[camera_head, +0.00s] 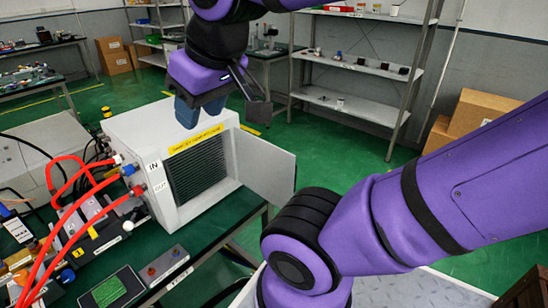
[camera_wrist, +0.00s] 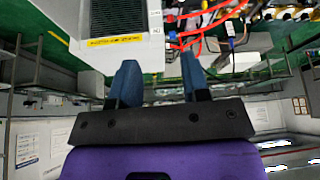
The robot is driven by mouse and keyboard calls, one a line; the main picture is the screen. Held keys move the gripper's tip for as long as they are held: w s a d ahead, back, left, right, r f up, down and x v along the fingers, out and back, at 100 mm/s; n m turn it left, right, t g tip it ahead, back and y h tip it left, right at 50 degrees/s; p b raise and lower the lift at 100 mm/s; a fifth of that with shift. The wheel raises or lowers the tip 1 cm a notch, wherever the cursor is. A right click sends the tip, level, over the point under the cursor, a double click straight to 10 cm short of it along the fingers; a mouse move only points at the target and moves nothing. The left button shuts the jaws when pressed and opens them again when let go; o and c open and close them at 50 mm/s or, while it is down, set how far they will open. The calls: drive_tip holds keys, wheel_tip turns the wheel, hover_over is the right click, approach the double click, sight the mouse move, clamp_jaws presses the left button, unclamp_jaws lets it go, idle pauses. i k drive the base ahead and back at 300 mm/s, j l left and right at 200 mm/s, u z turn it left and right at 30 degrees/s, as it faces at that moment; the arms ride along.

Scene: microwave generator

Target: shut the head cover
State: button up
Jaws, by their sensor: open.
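The white box-shaped microwave generator (camera_head: 138,130) stands on the green bench, with a dark finned grille in its front and a yellow label. Its head cover (camera_head: 267,166), a flat white panel, is swung out at the right side of the front opening. In the wrist view the generator (camera_wrist: 152,52) shows upside down at the top; a pale panel at its left edge looks like the cover. My gripper (camera_head: 190,112) is open and empty, above and in front of the box, apart from the cover. Its two blue fingers (camera_wrist: 159,75) are spread in the wrist view.
Red hoses (camera_head: 62,215) plug into the generator's left side, by the IN label. A small box with knobs (camera_head: 162,266) and a green-topped block (camera_head: 109,292) are on the bench. Metal shelves (camera_head: 365,68) stand behind. Green floor is free right of the cover.

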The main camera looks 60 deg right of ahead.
sight(269, 170)
drive_tip(key=k+l+u, duration=0.1)
drive_tip(key=l, duration=0.4)
drive_tip(key=k+l+u, duration=0.1)
drive_tip(key=l, duration=0.35)
drive_tip(key=k+l+u, duration=0.1)
drive_tip(key=l, duration=0.35)
drive_tip(key=k+l+u, duration=0.15)
drive_tip(key=l, duration=0.3)
drive_tip(key=k+l+u, duration=0.1)
drive_tip(key=k+l, duration=0.15)
drive_tip(key=l, duration=0.15)
drive_tip(key=k+l+u, duration=0.1)
drive_tip(key=l, duration=0.35)
drive_tip(key=k+l+u, duration=0.1)
drive_tip(key=k+l, duration=0.2)
drive_tip(key=j, duration=0.35)
drive_tip(key=k+j+u, duration=0.15)
drive_tip(key=j, duration=0.2)
